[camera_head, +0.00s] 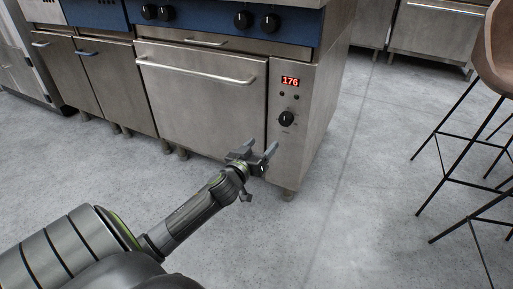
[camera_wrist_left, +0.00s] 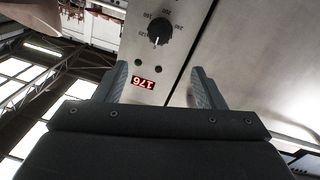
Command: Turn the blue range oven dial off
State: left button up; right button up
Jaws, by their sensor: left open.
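The blue range (camera_head: 215,22) has a blue front strip above a steel oven door (camera_head: 205,95). Its oven dial (camera_head: 286,118) is a black round knob on the steel panel right of the door, under a red display (camera_head: 290,81) reading 176. In the left wrist view the dial (camera_wrist_left: 158,30) shows with a scale around it, and the display (camera_wrist_left: 143,84) appears upside down. My left gripper (camera_head: 258,155) is open and empty, below and left of the dial in the head view, apart from it. In the wrist view its fingers (camera_wrist_left: 163,88) point toward the panel. My right gripper is not in view.
Black knobs (camera_head: 243,19) line the blue strip above. A horizontal oven door handle (camera_head: 195,70) sticks out left of the panel. A brown stool (camera_head: 497,45) with thin black legs stands at the right. The grey floor (camera_head: 350,215) between is clear.

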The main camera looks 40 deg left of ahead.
pick_arm(q)
jog(key=shift+s+d, duration=0.2)
jog(key=shift+s, duration=0.95)
